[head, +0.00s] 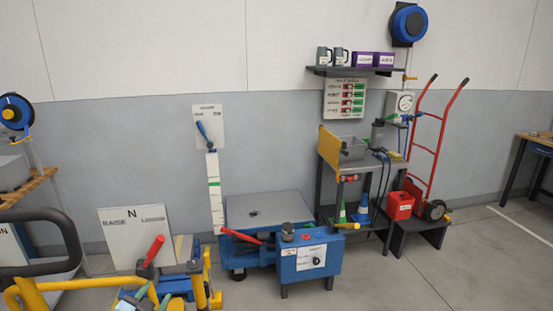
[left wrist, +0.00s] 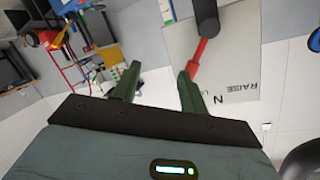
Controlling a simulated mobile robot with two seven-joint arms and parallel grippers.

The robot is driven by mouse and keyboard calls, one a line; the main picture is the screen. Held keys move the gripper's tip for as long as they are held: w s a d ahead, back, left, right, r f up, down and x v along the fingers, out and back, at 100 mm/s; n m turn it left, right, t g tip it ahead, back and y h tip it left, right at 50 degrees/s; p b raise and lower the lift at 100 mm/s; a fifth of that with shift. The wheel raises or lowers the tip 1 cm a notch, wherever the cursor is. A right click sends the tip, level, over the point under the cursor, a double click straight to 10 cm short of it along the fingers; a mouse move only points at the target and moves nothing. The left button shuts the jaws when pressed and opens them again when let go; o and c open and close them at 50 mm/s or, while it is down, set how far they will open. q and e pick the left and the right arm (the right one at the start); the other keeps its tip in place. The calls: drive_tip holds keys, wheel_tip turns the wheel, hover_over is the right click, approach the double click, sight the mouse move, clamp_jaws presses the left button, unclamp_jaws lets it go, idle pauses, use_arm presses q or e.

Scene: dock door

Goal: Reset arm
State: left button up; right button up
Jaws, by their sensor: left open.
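A red lever (head: 153,251) with a dark pivot stands tilted in front of a white panel (head: 120,240) marked RAISE, N and another, illegible word. The red lever also shows in the left wrist view (left wrist: 198,57), with its dark pivot above it. My left gripper (head: 138,296) is low at the left of the head view, below the lever. In the left wrist view my left gripper (left wrist: 160,72) has its two green fingers apart with nothing between them. The right finger overlaps the lever's end; I cannot tell whether they touch. My right gripper is not in view.
Yellow rails (head: 40,291) and a dark curved bar (head: 68,235) stand close to the left gripper. A blue machine (head: 311,263) with another red handle (head: 240,236) is to the right. A red hand truck (head: 423,150) stands by the wall. The floor at front right is clear.

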use_arm(q)
drive_tip(key=s+d+f+n+g+h, duration=0.1)
drive_tip(key=s+d+f, duration=0.1)
drive_tip(key=s+f, duration=0.4)
drive_tip(key=s+d+f+g+p, duration=0.1)
drive_tip(key=s+d+f, duration=0.2)
drive_tip(key=s, duration=0.4)
drive_tip(key=s+d+f+n+g+h, duration=0.1)
drive_tip(key=s+d+f, duration=0.1)
drive_tip(key=s+f, duration=0.4)
drive_tip(key=s+d+f+n+g, duration=0.1)
drive_tip(key=s+d, duration=0.1)
drive_tip(key=s, duration=0.9)
drive_tip(key=s+d+f+n+g+p, duration=0.1)
drive_tip(key=s+d+g, duration=0.1)
drive_tip(key=s, duration=0.8)
drive_tip(key=shift+s+d+f+g+h, duration=0.3)
drive_tip(key=shift+s+d+f, duration=0.1)
drive_tip(key=shift+d, duration=0.2)
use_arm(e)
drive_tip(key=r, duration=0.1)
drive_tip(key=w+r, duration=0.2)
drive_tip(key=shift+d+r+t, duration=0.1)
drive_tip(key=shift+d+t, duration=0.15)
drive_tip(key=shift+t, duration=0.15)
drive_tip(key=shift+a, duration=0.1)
